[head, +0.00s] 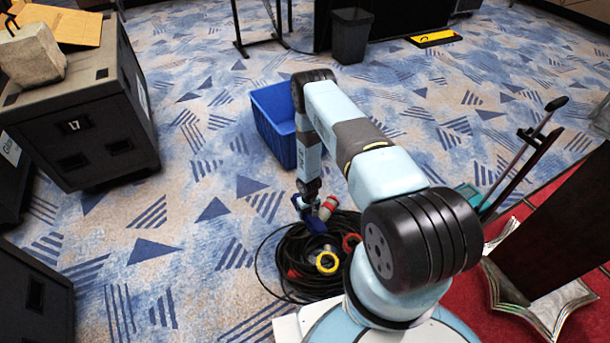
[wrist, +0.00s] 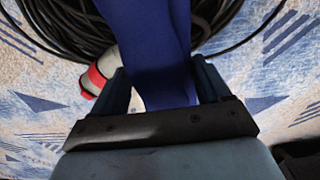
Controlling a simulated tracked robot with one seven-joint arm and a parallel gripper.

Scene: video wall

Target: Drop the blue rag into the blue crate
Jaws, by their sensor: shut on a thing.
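The blue crate (head: 262,118) stands on the carpet behind my forearm in the head view; its right part is hidden by my arm. My gripper (head: 308,205) points down in front of the crate, beside the coiled cable. In the wrist view my gripper (wrist: 163,92) is shut on the blue rag (wrist: 155,45), which hangs between the two fingers. The rag (head: 316,225) shows small and dark blue below the gripper in the head view. Whether its lower end touches the cable is unclear.
A black cable coil (head: 285,262) with red and yellow plugs lies near my base; it also shows in the wrist view (wrist: 75,25). A black flight case (head: 95,120) stands at left. A grey bin (head: 351,38) stands behind. Patterned carpet around the crate's left is clear.

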